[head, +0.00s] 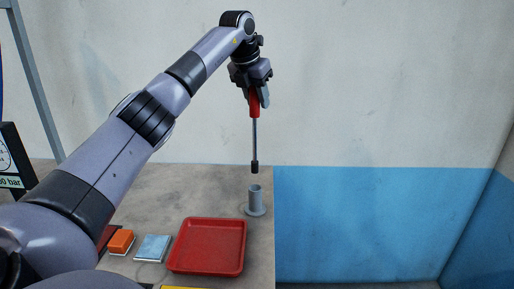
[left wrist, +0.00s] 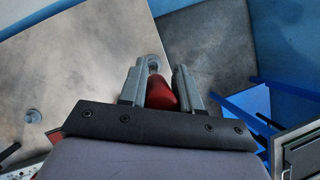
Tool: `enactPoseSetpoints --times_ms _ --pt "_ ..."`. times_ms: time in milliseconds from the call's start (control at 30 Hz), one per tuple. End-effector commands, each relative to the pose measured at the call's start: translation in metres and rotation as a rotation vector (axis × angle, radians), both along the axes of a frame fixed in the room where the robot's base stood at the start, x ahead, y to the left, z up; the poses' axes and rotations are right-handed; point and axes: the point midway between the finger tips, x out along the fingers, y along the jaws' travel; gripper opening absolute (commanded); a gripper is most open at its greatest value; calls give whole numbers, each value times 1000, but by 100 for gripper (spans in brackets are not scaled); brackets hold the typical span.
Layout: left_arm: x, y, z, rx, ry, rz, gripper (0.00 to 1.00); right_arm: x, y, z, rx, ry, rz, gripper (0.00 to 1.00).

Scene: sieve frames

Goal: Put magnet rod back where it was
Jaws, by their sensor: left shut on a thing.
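The magnet rod (head: 255,138) has a red handle, a thin grey shaft and a dark tip. My left gripper (head: 257,97) is shut on its red handle and holds it almost upright, tip down. The tip hangs above a grey tubular holder (head: 255,200) with a round base, with a gap between them in the picture. In the left wrist view the red handle (left wrist: 161,94) lies between the two grey fingers of my gripper (left wrist: 160,70), and the shaft is hidden. My right gripper is not in view.
A red tray (head: 207,274) stands in front of the holder on the table. Left of it are a light blue block (head: 153,247) and an orange block (head: 121,241). The table's right edge is close to the holder. A gauge panel (head: 12,160) stands at the far left.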

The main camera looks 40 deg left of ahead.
Motion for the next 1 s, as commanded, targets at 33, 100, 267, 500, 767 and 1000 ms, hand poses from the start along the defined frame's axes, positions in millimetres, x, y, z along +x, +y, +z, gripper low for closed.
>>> enactPoseSetpoints --times_ms 33,100,267,500,767,1000 --pt "0 1 -14 1 5 -1 0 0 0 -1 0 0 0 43" --pt "-1 0 -30 1 5 -1 0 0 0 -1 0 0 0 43" --pt "-1 0 -66 1 4 -1 0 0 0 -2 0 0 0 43" --pt "0 0 -95 -1 0 0 0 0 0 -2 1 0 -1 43" --pt "-1 0 -125 -1 3 0 0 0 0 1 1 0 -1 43" --pt "0 0 -134 -2 -1 0 0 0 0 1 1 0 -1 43"
